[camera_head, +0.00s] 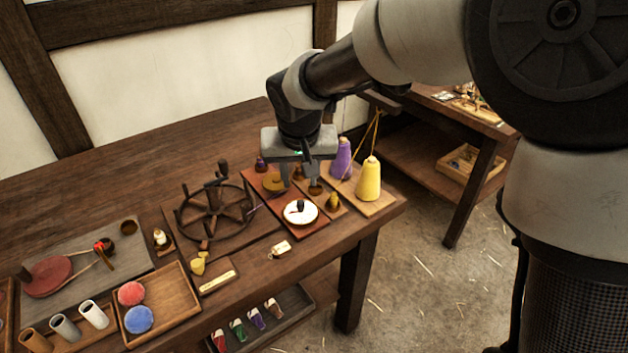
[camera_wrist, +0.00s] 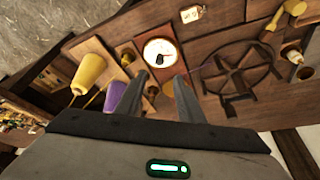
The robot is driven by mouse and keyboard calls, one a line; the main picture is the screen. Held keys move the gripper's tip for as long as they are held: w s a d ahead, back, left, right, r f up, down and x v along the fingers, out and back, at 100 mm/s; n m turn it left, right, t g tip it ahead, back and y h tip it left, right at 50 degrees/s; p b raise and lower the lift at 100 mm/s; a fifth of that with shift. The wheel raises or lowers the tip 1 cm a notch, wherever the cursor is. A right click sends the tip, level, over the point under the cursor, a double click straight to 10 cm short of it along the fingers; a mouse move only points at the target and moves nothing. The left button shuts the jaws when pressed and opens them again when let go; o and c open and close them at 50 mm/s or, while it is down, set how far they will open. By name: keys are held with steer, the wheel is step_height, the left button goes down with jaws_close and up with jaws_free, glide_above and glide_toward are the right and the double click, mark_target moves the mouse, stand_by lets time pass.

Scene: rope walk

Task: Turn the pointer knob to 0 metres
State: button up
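The white round dial (camera_head: 300,213) sits on a reddish-brown board near the front right of the long table. A small dark pointer knob (camera_head: 300,205) stands at its middle. In the wrist view the dial (camera_wrist: 152,46) shows ahead of my fingertips, with the dark knob (camera_wrist: 160,59) near its lower middle. The scale marks are too small to read. My gripper (camera_head: 300,178) hangs above and behind the dial, apart from the knob. The wrist view shows its two fingers (camera_wrist: 156,84) spread with nothing between them.
A spoked wheel (camera_head: 213,213) stands left of the dial. Yellow (camera_head: 369,180) and purple (camera_head: 341,158) cones of yarn stand close on the right.

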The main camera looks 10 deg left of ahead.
mark_target(301, 202)
steer(key=b+x, duration=0.1)
steer(key=x, duration=1)
steer(key=shift+w+f+b, duration=0.2)
steer(key=shift+f+b, duration=0.1)
steer(key=shift+b, duration=0.1)
steer(key=shift+c, duration=0.5)
jaws_close()
steer(key=shift+r+n+p, duration=0.15)
steer(key=shift+n+p, duration=0.15)
steer(key=shift+p, duration=0.1)
